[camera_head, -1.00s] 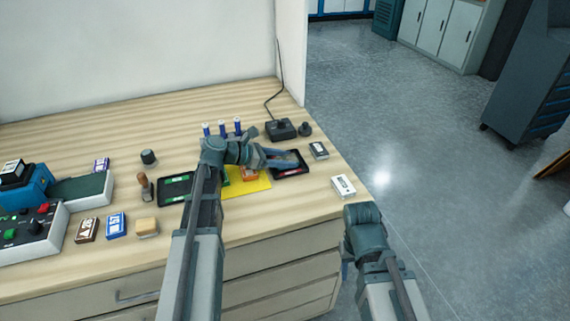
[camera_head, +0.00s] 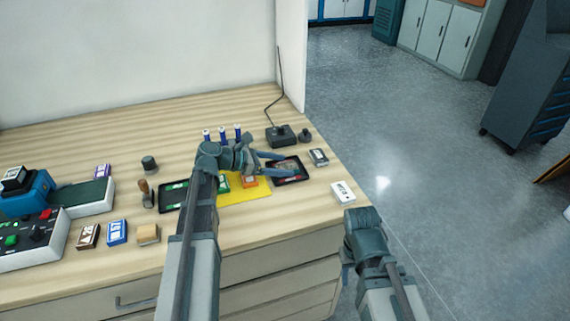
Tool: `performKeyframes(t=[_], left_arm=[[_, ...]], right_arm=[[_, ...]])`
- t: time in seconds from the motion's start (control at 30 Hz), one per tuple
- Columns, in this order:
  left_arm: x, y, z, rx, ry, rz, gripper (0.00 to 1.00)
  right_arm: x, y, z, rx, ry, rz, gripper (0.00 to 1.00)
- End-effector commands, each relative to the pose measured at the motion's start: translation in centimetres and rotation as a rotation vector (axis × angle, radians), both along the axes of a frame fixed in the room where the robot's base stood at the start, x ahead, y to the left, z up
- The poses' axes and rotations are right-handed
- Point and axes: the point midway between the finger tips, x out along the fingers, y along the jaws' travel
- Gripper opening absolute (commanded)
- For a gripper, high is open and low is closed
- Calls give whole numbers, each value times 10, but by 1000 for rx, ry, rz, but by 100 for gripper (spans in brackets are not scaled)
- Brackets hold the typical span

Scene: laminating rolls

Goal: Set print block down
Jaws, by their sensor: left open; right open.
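My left gripper (camera_head: 277,162) is open, its two fingers spread at the left edge of a black tray (camera_head: 303,178) on the right of the bench. A dark piece with a red mark (camera_head: 291,168) lies in that tray; I cannot tell if it is a print block.
Another black tray (camera_head: 172,195) lies left of my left arm. Blue-bodied bottles (camera_head: 238,134) and a black box with a cable (camera_head: 281,136) stand behind. Brown (camera_head: 88,236) and blue (camera_head: 117,232) blocks, a stamp (camera_head: 146,194) and a machine (camera_head: 30,190) are on the left.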

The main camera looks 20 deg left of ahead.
Motion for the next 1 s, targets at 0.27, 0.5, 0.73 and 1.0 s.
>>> performKeyframes(t=[0.27,0.5,0.73,1.0], left_arm=[[-31,46,27,-1,0,4,85],[-48,72,38,-1,0,2,85],[-54,79,40,-1,-1,0,85],[-54,79,40,0,0,-1,85]], right_arm=[[0,0,27,0,0,0,50],[0,0,38,0,0,0,50],[0,0,40,0,0,0,50],[0,0,40,0,0,0,50]])
